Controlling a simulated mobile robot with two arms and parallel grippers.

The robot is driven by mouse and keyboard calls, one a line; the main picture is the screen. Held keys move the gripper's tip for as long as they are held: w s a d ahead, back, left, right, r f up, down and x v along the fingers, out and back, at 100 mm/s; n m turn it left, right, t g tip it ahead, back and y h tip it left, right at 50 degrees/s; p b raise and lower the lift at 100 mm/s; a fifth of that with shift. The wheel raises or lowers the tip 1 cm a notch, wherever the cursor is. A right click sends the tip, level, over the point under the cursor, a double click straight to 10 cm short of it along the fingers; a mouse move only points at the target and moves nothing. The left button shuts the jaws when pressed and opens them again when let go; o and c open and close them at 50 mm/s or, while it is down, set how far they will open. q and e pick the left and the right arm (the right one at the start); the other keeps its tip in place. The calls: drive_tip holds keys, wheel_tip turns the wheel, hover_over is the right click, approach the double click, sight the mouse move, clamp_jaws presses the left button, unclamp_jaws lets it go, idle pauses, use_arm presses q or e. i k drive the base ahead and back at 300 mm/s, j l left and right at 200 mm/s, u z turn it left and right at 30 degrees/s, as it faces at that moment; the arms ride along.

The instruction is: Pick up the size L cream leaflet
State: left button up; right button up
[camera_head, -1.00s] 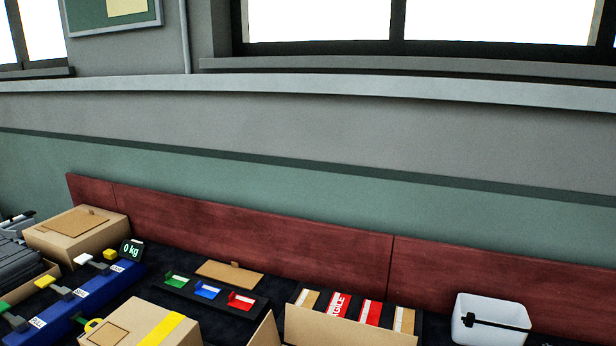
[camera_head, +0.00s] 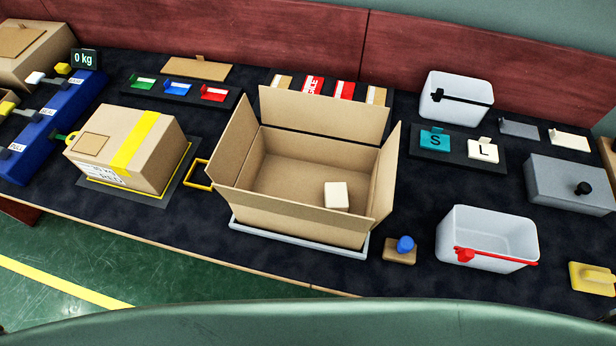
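The cream leaflet marked L (camera_head: 483,150) sits on a dark holder (camera_head: 462,157) on the right part of the table. A teal leaflet marked S (camera_head: 434,140) is just to its left on the same holder. The cream leaflet is in clear view, with a small tab at its top edge. Neither of my grippers shows in the head view.
An open cardboard box (camera_head: 244,155) with a cream block (camera_head: 336,196) inside stands mid-table. A white bin with a black strap (camera_head: 455,98) is behind the holder; a white bin with a red handle (camera_head: 490,235) is in front. A grey box (camera_head: 570,184) stands right.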

sight(481, 150)
drive_tip(key=z, duration=1.35)
drive_tip(key=l, duration=0.2)
